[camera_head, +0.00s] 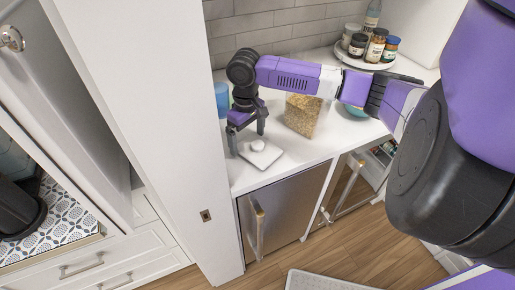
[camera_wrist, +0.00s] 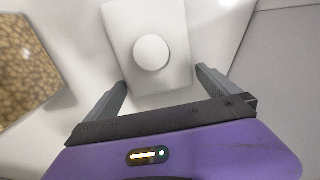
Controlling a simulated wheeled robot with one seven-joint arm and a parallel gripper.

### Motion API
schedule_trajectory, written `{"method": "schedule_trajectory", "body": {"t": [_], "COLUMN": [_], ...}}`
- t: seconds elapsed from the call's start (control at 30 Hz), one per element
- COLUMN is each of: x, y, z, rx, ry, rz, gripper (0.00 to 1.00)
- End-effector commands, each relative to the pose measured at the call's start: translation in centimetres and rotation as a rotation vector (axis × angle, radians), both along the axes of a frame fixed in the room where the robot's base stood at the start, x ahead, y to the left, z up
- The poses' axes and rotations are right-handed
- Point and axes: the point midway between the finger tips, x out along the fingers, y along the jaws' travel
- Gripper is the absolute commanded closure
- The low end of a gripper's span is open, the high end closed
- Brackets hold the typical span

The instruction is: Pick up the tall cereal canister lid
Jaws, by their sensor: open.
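The canister lid (camera_head: 261,155) is a white, flat rectangular piece with a round white knob on top. It lies flat on the white counter near the front edge, and in the wrist view the lid (camera_wrist: 118,22) shows ahead of my gripper, with its knob (camera_wrist: 151,53) facing up. My gripper (camera_head: 247,147) points down over the lid and is open, and in the wrist view its two fingers (camera_wrist: 161,88) stand apart on either side of the lid's near end. Nothing is between the fingertips that I can see as gripped.
A clear cereal-filled canister (camera_head: 301,115) stands to the right of the lid and also shows in the wrist view (camera_wrist: 22,65). A blue cup (camera_head: 222,98) is behind my gripper. A round tray (camera_head: 345,57) with several jars is at the back. A tall white panel (camera_head: 165,120) borders the counter's left.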

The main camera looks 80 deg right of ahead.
Motion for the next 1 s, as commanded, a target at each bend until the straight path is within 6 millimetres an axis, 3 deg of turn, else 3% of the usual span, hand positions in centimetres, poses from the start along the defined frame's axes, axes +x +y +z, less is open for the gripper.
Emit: {"method": "schedule_trajectory", "body": {"t": [0.27,0.5,0.53,0.57,0.83,1.0], "x": [0.0,0.0,0.0,0.0,0.0,0.1], "y": [0.0,0.0,0.0,0.0,0.0,0.0], "z": [-0.3,-0.3,-0.3,-0.3,0.1,1.5], "rx": [0.0,0.001,0.001,0.001,0.0,0.001], "ry": [0.0,0.0,0.0,0.0,-0.001,-0.003], "rz": [0.0,0.0,0.0,0.0,0.0,0.001], "gripper": [0.02,0.49,0.49,0.55,0.55,0.55]}}
